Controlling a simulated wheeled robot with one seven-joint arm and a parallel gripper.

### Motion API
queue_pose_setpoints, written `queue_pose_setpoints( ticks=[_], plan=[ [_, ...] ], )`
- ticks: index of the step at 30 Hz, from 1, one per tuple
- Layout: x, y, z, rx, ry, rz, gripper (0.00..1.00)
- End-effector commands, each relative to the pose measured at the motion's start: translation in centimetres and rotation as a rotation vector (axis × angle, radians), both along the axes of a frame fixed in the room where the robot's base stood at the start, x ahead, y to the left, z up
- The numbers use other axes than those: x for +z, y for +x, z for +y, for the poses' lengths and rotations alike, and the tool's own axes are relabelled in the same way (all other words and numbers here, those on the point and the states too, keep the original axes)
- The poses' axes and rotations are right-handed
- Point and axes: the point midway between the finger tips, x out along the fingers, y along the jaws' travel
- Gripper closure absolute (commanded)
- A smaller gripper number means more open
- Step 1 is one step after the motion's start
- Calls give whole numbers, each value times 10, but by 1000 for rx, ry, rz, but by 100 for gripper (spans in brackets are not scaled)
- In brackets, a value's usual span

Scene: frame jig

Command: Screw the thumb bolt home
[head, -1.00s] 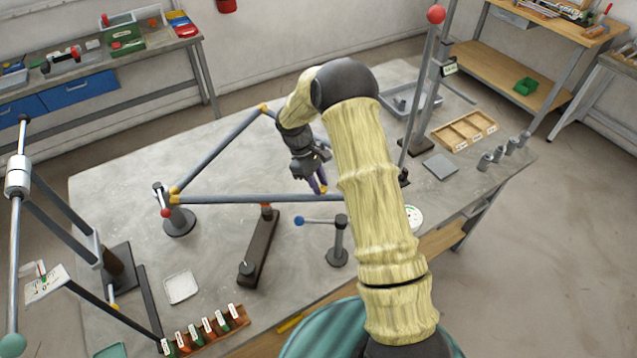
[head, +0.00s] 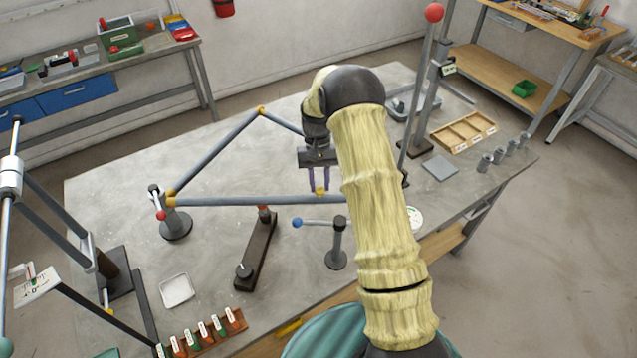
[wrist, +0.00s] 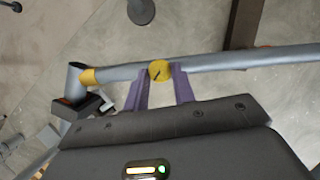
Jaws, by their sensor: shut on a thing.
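The thumb bolt (head: 320,191) shows as a small yellow head at the front grey tube (head: 245,201) of the triangular frame. In the wrist view its round yellow face with a dark slot (wrist: 160,70) sits between my fingertips, right at the tube. My gripper (head: 318,183) points down over the tube with two purple fingers, also seen in the wrist view (wrist: 162,79). The fingers are shut on the bolt head, one on each side. The bolt's shank is hidden, so I cannot tell how deep it sits.
A post with a red ball (head: 434,13) stands right of my arm. A short stand with a blue-tipped lever (head: 337,245) and a dark clamp bar (head: 258,250) stand in front of the tube. A wooden tray (head: 463,132) lies at the right. The table inside the frame is clear.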

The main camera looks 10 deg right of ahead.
Motion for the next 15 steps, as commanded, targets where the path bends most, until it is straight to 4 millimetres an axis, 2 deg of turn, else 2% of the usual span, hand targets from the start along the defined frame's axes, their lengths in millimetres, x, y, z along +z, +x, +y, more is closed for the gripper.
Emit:
queue_pose_setpoints(
  ticks=[15],
  plan=[
    [2,-2,-5,-492,1,-3,97]
  ],
)
